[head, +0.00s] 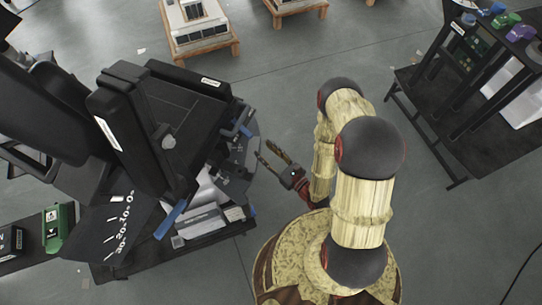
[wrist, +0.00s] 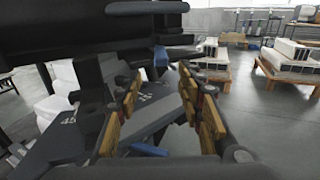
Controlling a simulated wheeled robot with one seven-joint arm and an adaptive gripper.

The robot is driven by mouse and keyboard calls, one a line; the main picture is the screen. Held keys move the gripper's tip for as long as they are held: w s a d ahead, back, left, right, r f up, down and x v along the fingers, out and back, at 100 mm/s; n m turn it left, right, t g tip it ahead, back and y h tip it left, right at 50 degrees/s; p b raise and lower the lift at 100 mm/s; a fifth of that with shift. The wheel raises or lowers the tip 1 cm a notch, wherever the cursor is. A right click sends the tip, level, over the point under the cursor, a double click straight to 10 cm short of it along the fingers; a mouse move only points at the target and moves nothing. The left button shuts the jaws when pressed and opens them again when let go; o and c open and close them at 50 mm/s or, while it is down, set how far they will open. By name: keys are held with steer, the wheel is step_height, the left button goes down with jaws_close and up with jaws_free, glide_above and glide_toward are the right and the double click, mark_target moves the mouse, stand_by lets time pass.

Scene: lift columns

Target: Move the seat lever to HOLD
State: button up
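A black seat (head: 185,100) stands at the left on a dark bench. A blue-tipped lever (head: 245,131) is at its right side, above a grey marked plate (head: 238,165). A longer blue handle (head: 170,220) sticks out at the seat's front. I cannot tell which is the seat lever, and no HOLD label is legible. My gripper (head: 265,151) is open and empty, just right of the plate. In the wrist view its yellow-padded fingers (wrist: 165,108) are spread. The plate, marked 45 (wrist: 145,99), and blue parts (wrist: 160,56) (wrist: 149,150) show beyond and between them.
A dark plate marked 0 to 30 (head: 112,226) slopes at the seat's lower left. A green item (head: 59,228) sits farther left. A dark shelf table (head: 470,140) stands at the right, with pallets (head: 199,28) at the back. Open floor lies between.

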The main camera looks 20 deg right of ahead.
steer(key=shift+v, duration=1.6)
